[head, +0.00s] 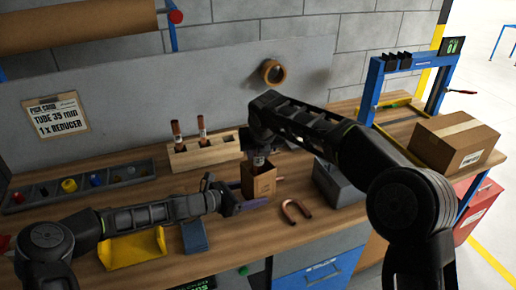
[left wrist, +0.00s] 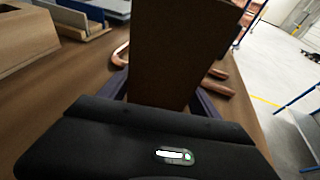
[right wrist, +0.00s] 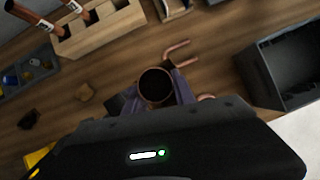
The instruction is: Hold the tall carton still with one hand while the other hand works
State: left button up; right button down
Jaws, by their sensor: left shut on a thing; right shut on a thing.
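The tall brown carton (head: 262,184) stands on the bench in the head view and fills the upper middle of the left wrist view (left wrist: 180,45). My left gripper (head: 240,205) is shut on its lower part from the left. My right gripper (head: 258,154) is above the carton's top, shut on a round tube. The tube's dark open end and coppery rim (right wrist: 156,86) face the camera in the right wrist view. The carton's inside is hidden, so I cannot tell how far the tube reaches into it.
A wooden rack (head: 190,158) with two labelled tubes stands behind. A copper U-bend (head: 296,212) lies right of the carton, near a grey bin (head: 340,186). A yellow scoop-like tray (head: 132,248) and blue block (head: 194,236) lie front left. A cardboard box (head: 452,142) sits far right.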

jog(key=shift+f, duration=0.25)
jog(key=shift+w, duration=0.1)
jog(key=shift+w+d, duration=0.2)
jog(key=shift+w, duration=0.9)
jog(key=c, duration=1)
grip_release()
jog(key=shift+o, duration=0.2)
jog(key=v, duration=1.2)
